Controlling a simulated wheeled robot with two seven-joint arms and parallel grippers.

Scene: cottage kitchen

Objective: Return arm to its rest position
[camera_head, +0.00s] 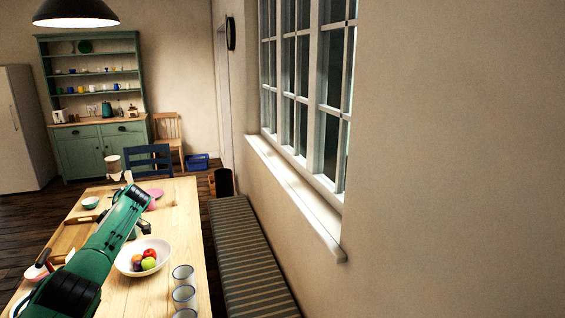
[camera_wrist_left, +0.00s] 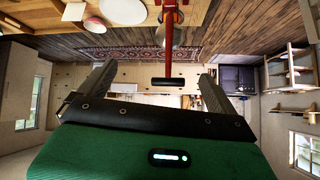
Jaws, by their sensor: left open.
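My left arm, green and black, comes in from the lower left of the head view and reaches over the wooden table (camera_head: 180,215). In the left wrist view my left gripper (camera_wrist_left: 158,73) has its two grey fingers spread wide apart, with nothing held between them. In the head view the gripper is mostly hidden or too small to make out clearly behind the arm's bend. My right arm and gripper are not in view.
A white fruit bowl (camera_head: 128,267) and several enamel mugs (camera_head: 184,296) stand on the table right of my arm. A wooden tray (camera_head: 66,243) lies left of it. A striped bench (camera_head: 245,255) runs along the window wall. A blue chair (camera_head: 148,163) stands behind.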

